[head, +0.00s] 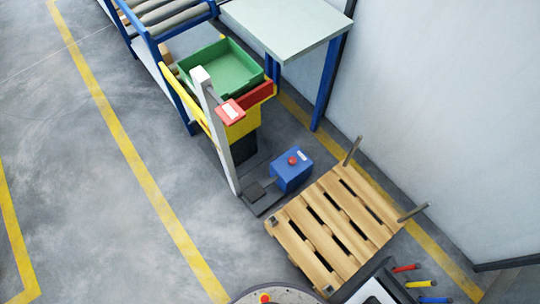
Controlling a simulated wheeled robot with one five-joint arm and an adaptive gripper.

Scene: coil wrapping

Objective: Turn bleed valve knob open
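No part that I can surely name as the bleed valve knob shows in the head view. A small round red knob or button (292,160) sits on top of a blue box (291,174), beside a white label. The box stands on a dark base plate at the foot of a grey-white post. It is too small to tell whether the red part turns or how it is set. My gripper is not in view.
A wooden pallet (337,222) with upright stakes lies right of the blue box. A white post (216,130) carries a red box (230,112). A green tray (222,68), table (287,25) and roller conveyor (165,12) stand behind. Open floor (90,200) lies left.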

